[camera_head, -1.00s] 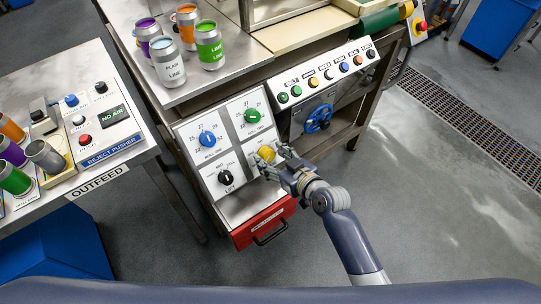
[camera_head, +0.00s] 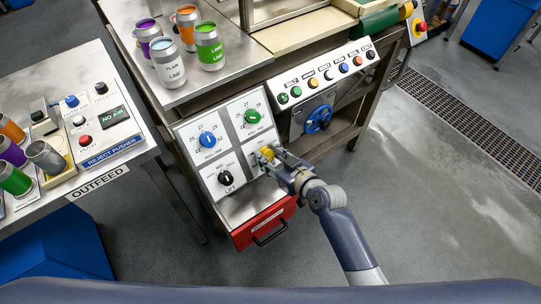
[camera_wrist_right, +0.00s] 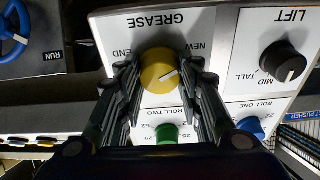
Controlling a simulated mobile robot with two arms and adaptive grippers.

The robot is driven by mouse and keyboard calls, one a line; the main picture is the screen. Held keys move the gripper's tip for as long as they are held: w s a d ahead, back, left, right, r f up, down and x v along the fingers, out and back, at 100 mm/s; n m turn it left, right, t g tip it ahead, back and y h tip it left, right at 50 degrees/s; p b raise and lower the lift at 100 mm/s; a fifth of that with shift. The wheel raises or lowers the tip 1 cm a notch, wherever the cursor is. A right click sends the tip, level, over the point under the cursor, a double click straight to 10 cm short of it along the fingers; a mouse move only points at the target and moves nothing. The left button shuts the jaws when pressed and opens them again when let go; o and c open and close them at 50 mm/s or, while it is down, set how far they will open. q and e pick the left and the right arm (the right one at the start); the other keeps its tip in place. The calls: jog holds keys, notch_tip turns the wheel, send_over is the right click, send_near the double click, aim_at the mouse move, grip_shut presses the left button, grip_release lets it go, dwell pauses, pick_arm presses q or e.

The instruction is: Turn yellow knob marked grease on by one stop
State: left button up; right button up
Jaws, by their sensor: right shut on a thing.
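The yellow grease knob (camera_head: 266,153) sits at the lower right of the white panel with several dials. In the right wrist view the knob (camera_wrist_right: 158,68) lies under the inverted GREASE label, and its white pointer line slants toward the NEW mark. My right gripper (camera_head: 271,157) is at the knob, with a finger on either side of it, and is shut on it. The fingers hide part of the knob and its labels in the head view. My left gripper is not in view.
A blue dial (camera_head: 208,140), a green dial (camera_head: 252,116) and a black LIFT knob (camera_head: 225,178) share the panel. A red drawer (camera_head: 262,226) is below it. A button row and a blue handwheel (camera_head: 318,118) are to the right. Open floor lies at right.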

jog(key=m+p, duration=0.2)
jog(key=shift+r+m, duration=0.15)
jog(key=shift+m, duration=0.15)
jog(key=m+p, duration=0.2)
jog(key=m, duration=0.1)
jog(key=shift+t+h, duration=0.3)
jog(key=m+p, duration=0.3)
jog(key=shift+m+h, duration=0.3)
jog(key=shift+h, duration=0.1)
jog(key=shift+m+p, duration=0.85)
jog(key=shift+m, duration=0.65)
jog(key=o, duration=1.1)
jog(key=shift+c, duration=0.2)
